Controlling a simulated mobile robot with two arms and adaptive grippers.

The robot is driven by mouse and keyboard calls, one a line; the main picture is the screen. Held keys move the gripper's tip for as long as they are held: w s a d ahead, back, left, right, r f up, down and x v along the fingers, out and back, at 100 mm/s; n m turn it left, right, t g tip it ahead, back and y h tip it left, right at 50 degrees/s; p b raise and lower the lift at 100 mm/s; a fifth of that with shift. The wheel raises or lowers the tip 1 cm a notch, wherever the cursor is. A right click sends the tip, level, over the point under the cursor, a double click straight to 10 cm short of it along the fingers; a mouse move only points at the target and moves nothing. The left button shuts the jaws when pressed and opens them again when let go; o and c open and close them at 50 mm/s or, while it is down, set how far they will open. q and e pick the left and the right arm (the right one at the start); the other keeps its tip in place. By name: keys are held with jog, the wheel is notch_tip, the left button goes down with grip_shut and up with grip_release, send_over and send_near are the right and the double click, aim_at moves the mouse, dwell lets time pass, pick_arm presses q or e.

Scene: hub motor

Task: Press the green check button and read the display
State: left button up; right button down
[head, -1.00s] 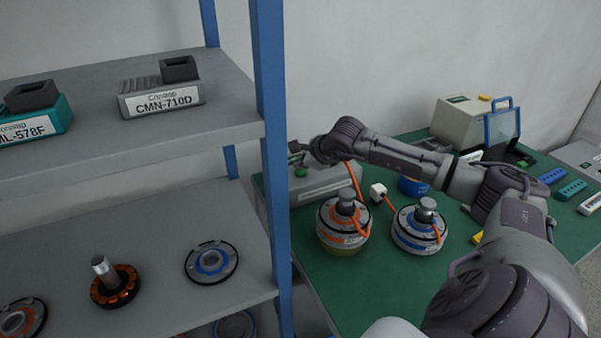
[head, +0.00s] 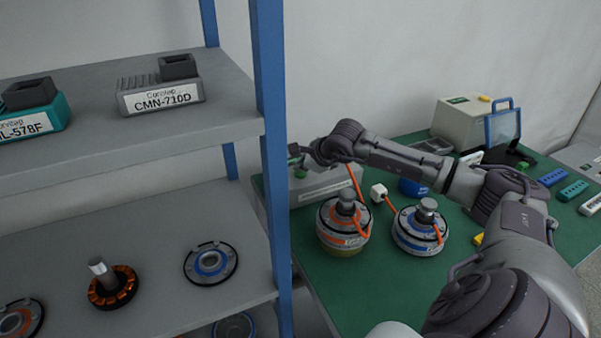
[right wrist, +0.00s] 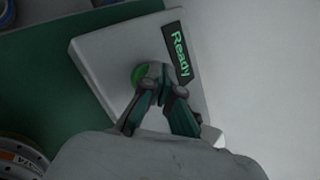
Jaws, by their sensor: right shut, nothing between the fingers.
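The grey test box (head: 325,186) stands on the green table beside the shelf post. Its round green button (right wrist: 140,75) and its dark display (right wrist: 178,50) show in the right wrist view; the display reads "Ready" in green letters. My right gripper (right wrist: 156,72) is shut and empty, its fingertips overlapping the right part of the button. I cannot tell whether they touch or press it. In the head view the right gripper (head: 300,160) is over the box, small and partly hidden by its wrist. My left gripper is in neither view.
An orange-ringed hub motor (head: 342,226) and a blue-ringed one (head: 420,230) with orange cables stand close in front of the box, below my right arm. The blue shelf post (head: 272,150) is just left of the box. A beige machine (head: 463,122) stands at the back right.

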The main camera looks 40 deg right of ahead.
aim_at(302, 174)
jog(key=shift+f, duration=0.25)
jog(key=shift+r, duration=0.1)
dwell(0.3)
jog(key=shift+r, duration=0.85)
jog(key=shift+r, duration=0.1)
jog(key=shift+r+p, duration=1.3)
jog(key=shift+r, duration=1.1)
